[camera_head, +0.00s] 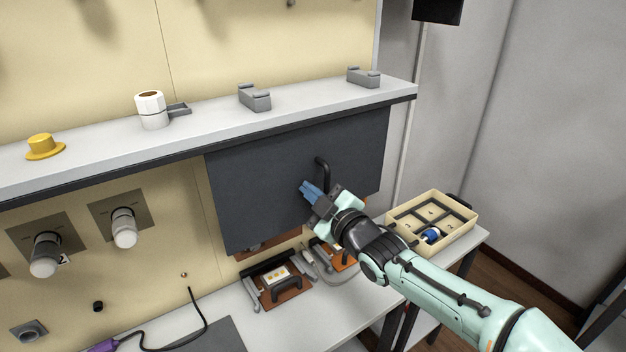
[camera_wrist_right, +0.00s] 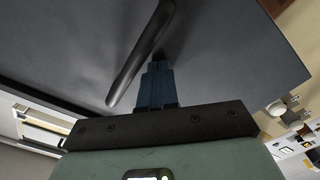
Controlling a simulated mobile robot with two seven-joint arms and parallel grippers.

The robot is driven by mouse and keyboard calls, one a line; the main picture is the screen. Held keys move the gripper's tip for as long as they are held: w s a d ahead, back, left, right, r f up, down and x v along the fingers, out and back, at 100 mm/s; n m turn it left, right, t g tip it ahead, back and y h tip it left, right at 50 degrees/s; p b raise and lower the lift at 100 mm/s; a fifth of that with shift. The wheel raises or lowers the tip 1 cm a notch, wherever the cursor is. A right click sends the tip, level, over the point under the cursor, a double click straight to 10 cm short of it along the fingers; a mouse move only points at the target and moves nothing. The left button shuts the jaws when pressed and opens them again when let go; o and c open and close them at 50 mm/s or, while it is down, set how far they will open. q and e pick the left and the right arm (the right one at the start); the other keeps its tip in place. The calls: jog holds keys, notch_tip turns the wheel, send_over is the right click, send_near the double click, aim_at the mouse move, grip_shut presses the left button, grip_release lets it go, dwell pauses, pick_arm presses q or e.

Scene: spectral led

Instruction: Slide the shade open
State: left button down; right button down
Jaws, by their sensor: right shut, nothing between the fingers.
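The shade (camera_head: 265,175) is a dark grey flat panel hanging under the front of the shelf's right part. A black bar handle (camera_head: 322,170) stands on its right half. My right gripper (camera_head: 307,190) has blue fingers and is shut and empty, just below and left of the handle, in front of the panel. In the right wrist view, the shut fingers (camera_wrist_right: 156,80) point at the panel (camera_wrist_right: 235,50) beside the slanting handle (camera_wrist_right: 140,55). I cannot tell whether they touch handle or panel. My left gripper is out of view.
A pale shelf (camera_head: 215,130) runs above the shade, with a white cylinder (camera_head: 151,110) and grey brackets on it. Below are a module with a black handle (camera_head: 286,287) and the bench top (camera_head: 310,312). A cream tray (camera_head: 462,238) stands at right, near my right arm.

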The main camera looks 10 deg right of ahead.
jog(key=b+v, duration=0.2)
jog(key=v, duration=0.5)
jog(key=shift+s+d, duration=0.2)
jog(key=shift+s, duration=0.1)
jog(key=shift+f, duration=0.1)
